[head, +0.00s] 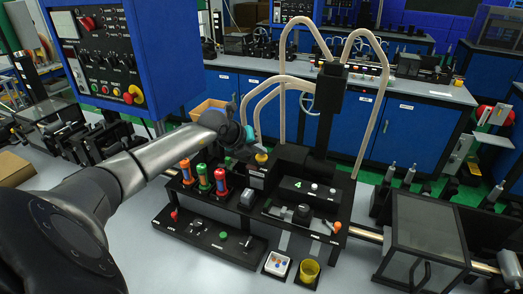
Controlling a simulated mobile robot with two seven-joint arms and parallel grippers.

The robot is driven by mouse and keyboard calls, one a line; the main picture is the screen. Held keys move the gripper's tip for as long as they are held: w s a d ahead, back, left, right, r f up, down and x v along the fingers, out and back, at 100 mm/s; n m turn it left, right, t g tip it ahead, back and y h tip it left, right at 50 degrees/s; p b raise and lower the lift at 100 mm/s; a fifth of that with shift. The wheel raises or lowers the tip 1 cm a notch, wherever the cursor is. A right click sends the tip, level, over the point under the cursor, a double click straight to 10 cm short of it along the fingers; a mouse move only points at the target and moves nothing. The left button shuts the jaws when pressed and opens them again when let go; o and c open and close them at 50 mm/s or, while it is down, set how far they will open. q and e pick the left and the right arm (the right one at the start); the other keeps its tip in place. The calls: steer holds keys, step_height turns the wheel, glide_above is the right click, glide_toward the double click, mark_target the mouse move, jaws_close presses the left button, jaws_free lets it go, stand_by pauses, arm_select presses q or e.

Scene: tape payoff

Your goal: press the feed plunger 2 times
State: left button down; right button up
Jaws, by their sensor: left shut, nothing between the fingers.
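The black tape machine (318,225) stands on the grey bench. A yellow knob (261,158), which looks like the feed plunger, sits on the machine's left part, behind the red, green and orange cylinders. My left gripper (257,149) reaches in from the left with its fingers shut and empty. Its tips are just above the yellow knob; I cannot tell whether they touch it. The fingers are small and partly merge with the dark machine behind. My right gripper is not in view.
Several coloured cylinders (204,177) stand upright in front of the gripper. A blue control cabinet (150,45) rises behind my left arm. A dark clear-sided box (428,228) stands at right.

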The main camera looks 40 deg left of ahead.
mark_target(260, 158)
arm_select(q)
steer(key=shift+f, duration=0.1)
steer(key=shift+r+p, duration=1.4)
steer(key=shift+r, duration=0.3)
step_height(260, 158, up, 5)
steer(key=p, duration=0.4)
steer(key=shift+r, duration=0.1)
